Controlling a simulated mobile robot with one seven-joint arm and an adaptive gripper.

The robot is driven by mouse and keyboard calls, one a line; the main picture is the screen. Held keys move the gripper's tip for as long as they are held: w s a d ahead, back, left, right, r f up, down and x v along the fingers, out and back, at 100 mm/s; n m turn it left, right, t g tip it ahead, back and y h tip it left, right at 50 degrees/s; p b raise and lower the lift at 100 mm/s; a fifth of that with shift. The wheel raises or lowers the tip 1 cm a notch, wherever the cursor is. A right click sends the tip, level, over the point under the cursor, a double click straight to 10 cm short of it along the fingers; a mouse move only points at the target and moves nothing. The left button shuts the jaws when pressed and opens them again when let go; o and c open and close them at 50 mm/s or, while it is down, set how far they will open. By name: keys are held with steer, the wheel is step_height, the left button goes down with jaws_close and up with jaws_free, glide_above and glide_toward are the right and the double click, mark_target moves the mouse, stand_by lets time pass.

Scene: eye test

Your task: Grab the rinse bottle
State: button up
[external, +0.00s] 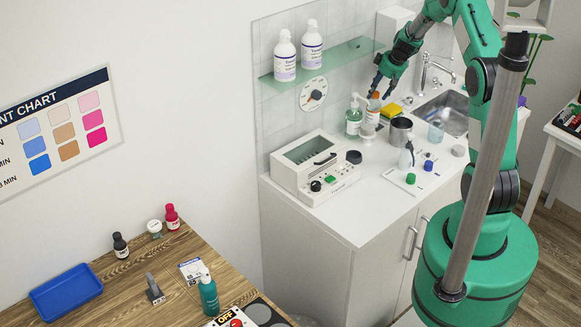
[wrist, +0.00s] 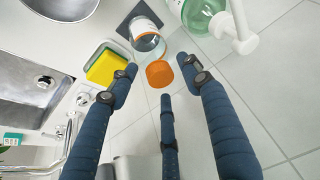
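A clear bottle with an orange cap and a pale label (external: 372,114) stands on the white counter, by the wall. It also shows in the wrist view (wrist: 147,44), with its cap toward me. Its label is not readable, so I cannot confirm that it is the rinse bottle. My gripper (external: 381,88) is just above it, pointing down. In the wrist view my gripper (wrist: 160,80) has its dark blue fingers spread around the cap, with gaps showing and nothing held. A small bottle with a dark angled nozzle (external: 405,159) stands farther forward on the counter.
A green pump bottle (external: 354,119) stands close on the left, its pump beside a finger in the wrist view (wrist: 240,25). A yellow-green sponge (wrist: 105,66) and metal cup (external: 400,133) are near. A glass shelf (external: 350,53) holds two white bottles. The sink (external: 440,111) lies right.

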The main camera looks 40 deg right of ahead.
jaws_close()
steer(key=shift+r, duration=0.1)
steer(key=shift+r, duration=0.8)
steer(key=shift+s+f+b, duration=0.15)
steer(key=shift+f+b, duration=0.15)
steer(key=shift+b, duration=0.9)
steer(key=shift+s+t+b, duration=0.25)
steer(key=shift+t+b, duration=0.05)
steer(key=shift+b, duration=0.6)
steer(key=s+b, duration=0.1)
steer(key=b, duration=0.5)
steer(key=shift+s+f+t, duration=0.15)
steer(key=shift+f+t, duration=0.05)
steer(key=shift+t, duration=0.2)
steer(key=b, duration=0.3)
steer(key=shift+s, duration=0.3)
steer(key=t+b, duration=0.1)
steer(key=b, duration=0.2)
steer(key=shift+s, duration=0.35)
